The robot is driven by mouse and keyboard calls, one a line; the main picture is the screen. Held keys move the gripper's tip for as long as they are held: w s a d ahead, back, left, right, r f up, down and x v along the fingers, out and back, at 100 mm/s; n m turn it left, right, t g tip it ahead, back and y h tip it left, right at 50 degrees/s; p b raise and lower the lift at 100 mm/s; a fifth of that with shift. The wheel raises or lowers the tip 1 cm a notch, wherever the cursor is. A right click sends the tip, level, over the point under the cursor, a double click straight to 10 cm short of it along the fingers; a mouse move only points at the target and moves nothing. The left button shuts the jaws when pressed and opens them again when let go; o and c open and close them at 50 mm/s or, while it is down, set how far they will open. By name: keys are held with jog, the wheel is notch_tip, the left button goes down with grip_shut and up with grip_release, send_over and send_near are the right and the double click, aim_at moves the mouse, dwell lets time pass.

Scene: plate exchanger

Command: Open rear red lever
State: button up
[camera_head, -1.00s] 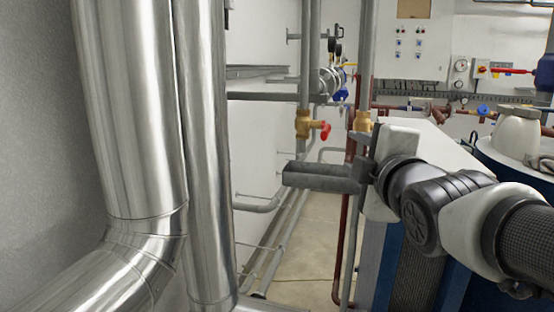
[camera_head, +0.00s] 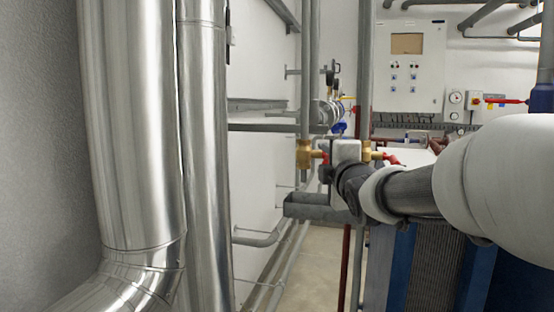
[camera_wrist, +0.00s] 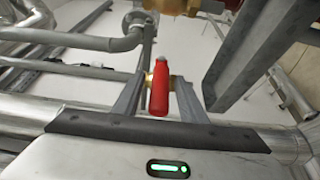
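Two brass valves with red levers show in the head view. The left brass valve (camera_head: 303,153) is on a grey vertical pipe, its red lever (camera_head: 321,155) pointing right and partly hidden by my gripper's body. The right brass valve (camera_head: 368,153) has a red lever (camera_head: 391,158) pointing right, just behind my wrist. My gripper (camera_head: 292,206) points left, with its fingers below the left valve in the picture. In the wrist view, a red lever (camera_wrist: 160,88) shows between the spread fingers of my gripper (camera_wrist: 162,72). I cannot tell whether either finger touches it.
Large silver ducts (camera_head: 135,130) fill the left side. A blue-sided plate exchanger (camera_head: 435,265) stands below my arm. A control cabinet (camera_head: 409,66) and a red-handled switch (camera_head: 500,101) are on the back wall. Grey pipes (camera_wrist: 75,38) run close around the gripper.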

jog(key=shift+w, duration=1.4)
grip_shut()
